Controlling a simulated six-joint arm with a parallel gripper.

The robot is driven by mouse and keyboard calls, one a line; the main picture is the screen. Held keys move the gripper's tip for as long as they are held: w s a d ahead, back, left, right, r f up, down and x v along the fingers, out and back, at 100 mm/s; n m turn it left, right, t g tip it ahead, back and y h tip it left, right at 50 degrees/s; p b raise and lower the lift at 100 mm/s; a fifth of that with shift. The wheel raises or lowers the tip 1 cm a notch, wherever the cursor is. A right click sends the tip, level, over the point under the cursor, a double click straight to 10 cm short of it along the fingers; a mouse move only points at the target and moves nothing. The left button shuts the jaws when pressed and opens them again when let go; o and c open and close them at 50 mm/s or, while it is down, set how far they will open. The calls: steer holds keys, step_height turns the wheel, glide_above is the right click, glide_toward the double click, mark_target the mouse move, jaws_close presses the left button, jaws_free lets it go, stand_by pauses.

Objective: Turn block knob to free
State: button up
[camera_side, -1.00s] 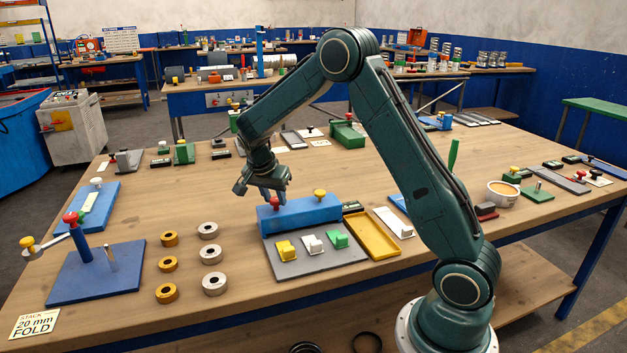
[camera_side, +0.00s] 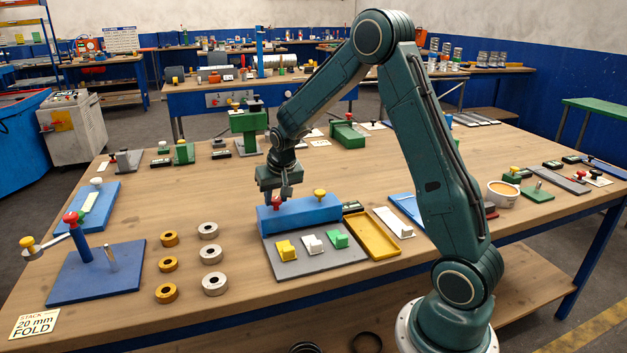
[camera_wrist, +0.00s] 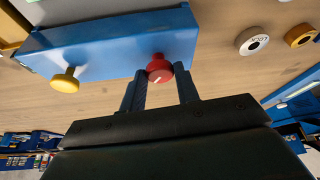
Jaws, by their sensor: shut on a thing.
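A blue block (camera_side: 299,215) stands at the back of a grey plate. It carries a red knob (camera_side: 276,203) on its left and a yellow knob (camera_side: 320,193) on its right. My gripper (camera_side: 277,194) points down over the left end of the block, its fingers at the red knob. In the wrist view my gripper (camera_wrist: 160,84) has its two fingers on either side of the red knob (camera_wrist: 159,68), shut on it. A pale mark line shows on the knob's face. The yellow knob (camera_wrist: 65,80) stands apart from the fingers.
On the grey plate (camera_side: 307,258) sit small yellow, white and green pieces. A yellow tray (camera_side: 373,236) lies right of it. Several orange and grey rings (camera_side: 209,231) lie left. A blue stand (camera_side: 92,270) with red and yellow knobs is further left.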

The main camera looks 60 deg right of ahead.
steer(key=n, duration=0.1)
steer(key=n+y, duration=0.1)
steer(key=n, duration=0.2)
steer(key=shift+d+r+t+y, duration=0.1)
steer(key=shift+d+t+y, duration=0.2)
steer(key=shift+t, duration=0.1)
steer(key=shift+n+y, duration=0.6)
steer(key=shift+n, duration=1.1)
steer(key=o, duration=1)
steer(key=shift+c, duration=0.2)
steer(key=shift+s, duration=0.1)
steer(key=v, duration=1.3)
steer(key=shift+s+r, duration=0.15)
steer(key=shift+r, duration=0.15)
